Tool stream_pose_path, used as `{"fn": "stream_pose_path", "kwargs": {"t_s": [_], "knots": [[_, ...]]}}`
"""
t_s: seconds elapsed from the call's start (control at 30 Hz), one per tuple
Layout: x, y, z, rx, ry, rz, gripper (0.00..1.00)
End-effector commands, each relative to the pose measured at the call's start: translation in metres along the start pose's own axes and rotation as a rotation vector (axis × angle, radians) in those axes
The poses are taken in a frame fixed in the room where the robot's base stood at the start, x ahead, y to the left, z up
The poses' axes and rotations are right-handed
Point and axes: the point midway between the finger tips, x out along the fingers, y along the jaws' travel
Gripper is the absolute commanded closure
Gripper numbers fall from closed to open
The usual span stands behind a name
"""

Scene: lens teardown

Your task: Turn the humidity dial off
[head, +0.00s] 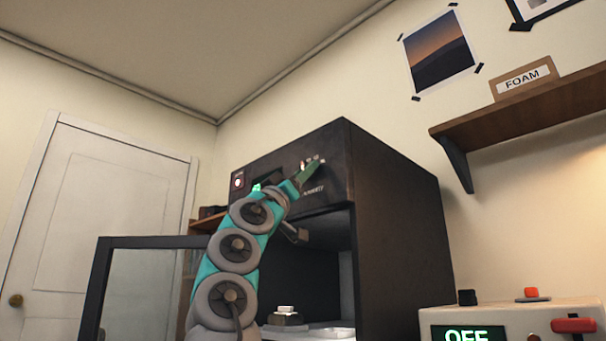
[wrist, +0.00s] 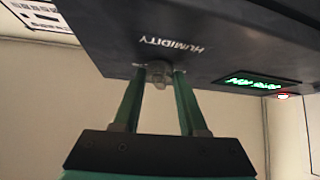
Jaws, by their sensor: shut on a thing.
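The humidity dial (wrist: 159,72) is a small grey knob on the dark front panel, beside the word HUMIDITY in the wrist view. My gripper (wrist: 158,80) has its two green fingers on either side of the dial, shut on it. In the head view my gripper (head: 312,172) reaches the upper right of the dark cabinet's (head: 395,210) front panel, and its fingers hide the dial there. The dial's exact setting cannot be read. A green lit display (wrist: 252,83) is on the same panel, its text too blurred to read.
The cabinet's glass door (head: 103,290) stands open at the left. Inside are a small pale object (head: 286,316) and a white tray (head: 332,333). A control box with an OFF display (head: 467,334) stands at the lower right. A wooden shelf (head: 520,112) is on the wall.

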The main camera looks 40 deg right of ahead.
Motion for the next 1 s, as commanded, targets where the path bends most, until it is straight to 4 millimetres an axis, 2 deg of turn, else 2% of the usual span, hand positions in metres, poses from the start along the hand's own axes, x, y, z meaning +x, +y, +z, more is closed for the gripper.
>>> {"fn": "stream_pose_path", "kwargs": {"t_s": [1.0], "knots": [[-0.0002, 0.002, -0.0012, -0.07, 0.0, -0.076, 1.0]]}}
